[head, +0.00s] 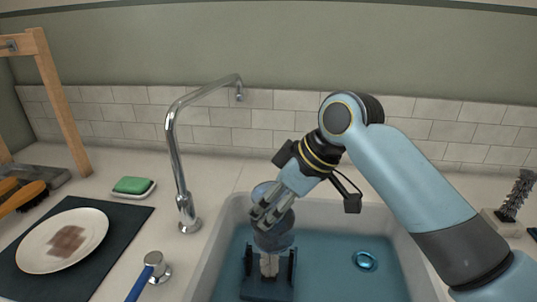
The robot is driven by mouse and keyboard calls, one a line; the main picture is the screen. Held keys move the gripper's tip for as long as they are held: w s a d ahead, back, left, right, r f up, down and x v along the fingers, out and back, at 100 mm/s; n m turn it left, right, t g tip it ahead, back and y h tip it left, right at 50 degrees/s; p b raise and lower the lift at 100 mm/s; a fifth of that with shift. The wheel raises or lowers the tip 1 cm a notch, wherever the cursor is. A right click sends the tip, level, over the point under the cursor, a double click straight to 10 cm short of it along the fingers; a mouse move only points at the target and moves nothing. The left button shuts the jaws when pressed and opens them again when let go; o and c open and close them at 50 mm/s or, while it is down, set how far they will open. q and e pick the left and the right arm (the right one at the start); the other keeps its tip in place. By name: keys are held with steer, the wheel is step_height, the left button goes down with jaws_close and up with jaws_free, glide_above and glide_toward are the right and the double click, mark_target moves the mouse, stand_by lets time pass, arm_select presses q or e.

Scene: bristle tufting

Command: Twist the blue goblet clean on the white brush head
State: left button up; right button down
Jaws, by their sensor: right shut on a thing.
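My right gripper (266,216) comes in from the right over the sink and is shut on the blue goblet (273,241). The goblet is see-through blue-grey and appears upside down, its bowl low and its foot up by the fingers. The fingers cover part of it. The white brush head (268,265) stands upright directly below, on a dark base (268,289) with black bristle uprights at its sides. The goblet's bowl is over the top of the white brush head; how far down it sits is hard to tell. My left gripper is not in view.
The sink (226,236) holds bluish water and a shiny blue ring-shaped thing (365,261). A chrome tap (174,140) and a blue-handled lever (153,262) stand to its left. A stained plate (33,252), green sponge (132,184) and dark brush (516,195) are on the counter.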

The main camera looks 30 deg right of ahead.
mark_target(270, 183)
steer(key=shift+n+y, duration=0.3)
steer(key=shift+n, duration=0.1)
steer(key=w+p, duration=0.1)
steer(key=w+d+r+p, duration=0.2)
steer(key=shift+w, duration=0.3)
steer(key=shift+w+d+r+p, duration=0.1)
steer(key=shift+w+r+p, duration=0.05)
steer(key=shift+p, duration=0.35)
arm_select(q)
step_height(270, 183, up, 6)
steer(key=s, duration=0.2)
arm_select(e)
steer(key=shift+w+d, duration=0.1)
steer(key=shift+w, duration=0.05)
steer(key=shift+w+f+b, duration=0.1)
steer(key=shift+f+b, duration=0.5)
steer(key=shift+f, duration=0.15)
step_height(270, 183, down, 7)
steer(key=b, duration=0.7)
steer(key=shift+r+b, duration=0.2)
steer(key=shift+b, duration=0.2)
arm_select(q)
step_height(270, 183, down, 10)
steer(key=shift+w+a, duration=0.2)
arm_select(e)
steer(key=shift+f, duration=1.35)
